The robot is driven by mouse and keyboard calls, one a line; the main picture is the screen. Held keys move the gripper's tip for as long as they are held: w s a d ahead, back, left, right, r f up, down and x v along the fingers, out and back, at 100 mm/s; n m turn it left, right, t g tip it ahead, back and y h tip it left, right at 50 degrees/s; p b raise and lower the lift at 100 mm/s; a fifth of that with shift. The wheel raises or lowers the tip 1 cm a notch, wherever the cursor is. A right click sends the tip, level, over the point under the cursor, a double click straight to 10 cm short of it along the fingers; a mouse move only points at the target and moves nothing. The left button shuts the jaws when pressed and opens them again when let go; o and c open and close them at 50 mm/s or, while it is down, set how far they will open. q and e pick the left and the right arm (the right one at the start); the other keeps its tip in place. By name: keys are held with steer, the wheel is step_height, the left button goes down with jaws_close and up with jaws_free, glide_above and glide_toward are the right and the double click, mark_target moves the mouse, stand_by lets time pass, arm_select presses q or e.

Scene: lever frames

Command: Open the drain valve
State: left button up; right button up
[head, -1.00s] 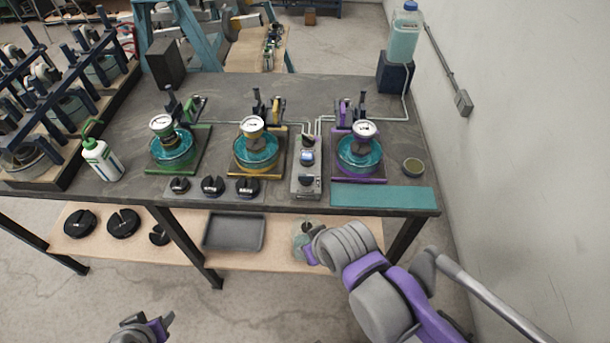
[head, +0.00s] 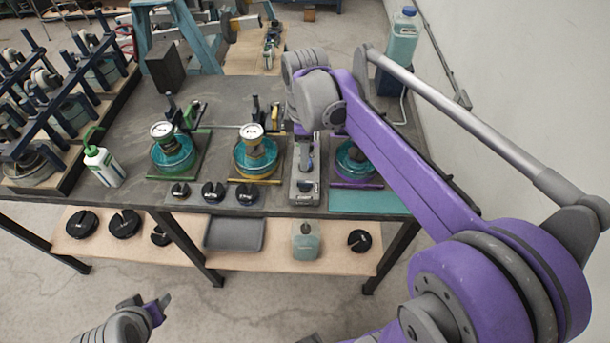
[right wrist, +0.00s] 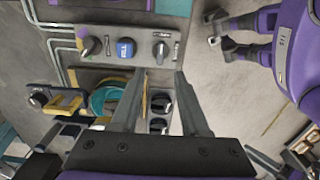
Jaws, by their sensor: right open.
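The grey control box (head: 305,190) stands on the bench between the yellow and purple stations. In the right wrist view, its panel (right wrist: 145,35) carries a dark knob (right wrist: 92,46), a blue knob marked FILL (right wrist: 125,48) and another dark knob (right wrist: 160,50). I cannot read which one is the drain valve. My right gripper (right wrist: 160,80) is open and empty, its fingers apart and pointing towards the box's near end. In the head view, my right arm covers the box's far part. My left gripper (head: 148,306) is low in front of the bench, fingers apart and empty.
Green (head: 172,155) and yellow (head: 255,158) stations stand left of the box. The purple station (head: 355,160) is partly behind my arm. Several black slotted weights (head: 213,192) lie at the front edge. A white bottle (head: 101,165) stands at left; a teal mat (head: 370,201) lies at right.

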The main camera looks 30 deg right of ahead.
mark_target(305, 182)
step_height(305, 182, down, 10)
steer(key=shift+s+r, duration=0.1)
stand_by(0.4)
jaws_close()
